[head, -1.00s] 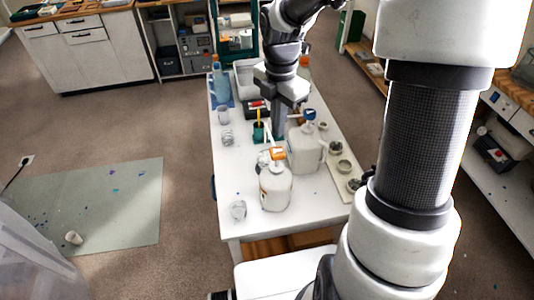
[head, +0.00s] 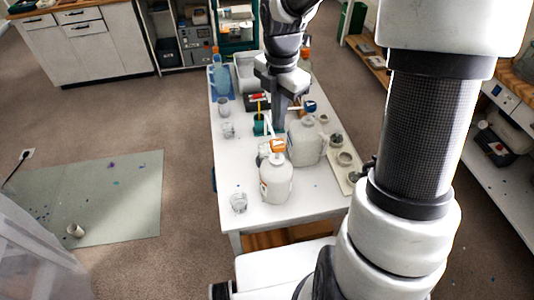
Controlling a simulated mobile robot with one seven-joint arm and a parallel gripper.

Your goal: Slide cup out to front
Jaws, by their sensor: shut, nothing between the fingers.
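Clear cups stand on the white table (head: 215,180). One cup (head: 238,202) is at the front left corner, another (head: 228,130) is farther back on the left, and a third (head: 223,106) is behind that one. Another clear vessel (head: 263,152) is partly hidden behind the orange-capped jug (head: 276,182). I cannot tell which cup the task means. My gripper (head: 279,122) points down over the middle of the table, behind the two jugs. Its fingers are shut and empty; the tips are partly hard to make out beside the blue-capped jug (head: 307,142).
A green holder (head: 260,124) with a yellow-handled tool stands just left of my gripper. A pale strip with small round pots (head: 345,158) lies along the right edge. A blue bottle (head: 219,76) stands at the back left. The table's front left is mostly clear.

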